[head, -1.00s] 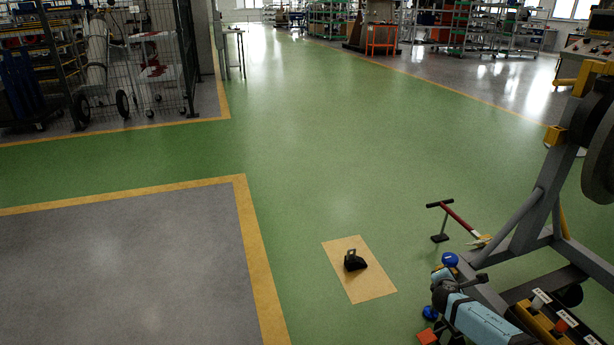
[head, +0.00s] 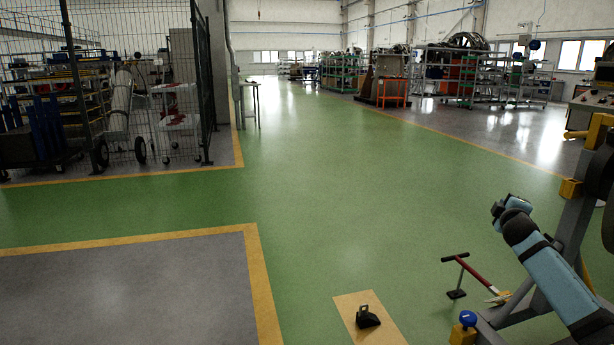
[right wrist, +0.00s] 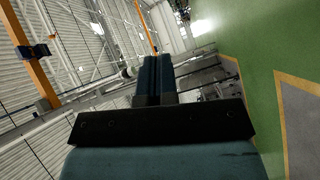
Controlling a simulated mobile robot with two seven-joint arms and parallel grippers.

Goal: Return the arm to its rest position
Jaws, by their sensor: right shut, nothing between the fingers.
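My right arm (head: 555,280) is light blue with black bands and slants up from the lower right corner in the head view. My right gripper (head: 510,204) is at its upper end, raised in front of the grey stand. In the right wrist view its two blue fingers (right wrist: 157,70) lie together, with nothing between them. They point toward the hall's wall and roof beams, clear of any object. My left gripper is not in view.
A grey stand (head: 571,240) with yellow parts is at the right, close to my arm. A red-handled tool (head: 480,271) stands beside it. A black block (head: 367,317) sits on a tan mat (head: 349,303). The green floor (head: 350,190) ahead is clear. A wire cage (head: 203,80) is at the left.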

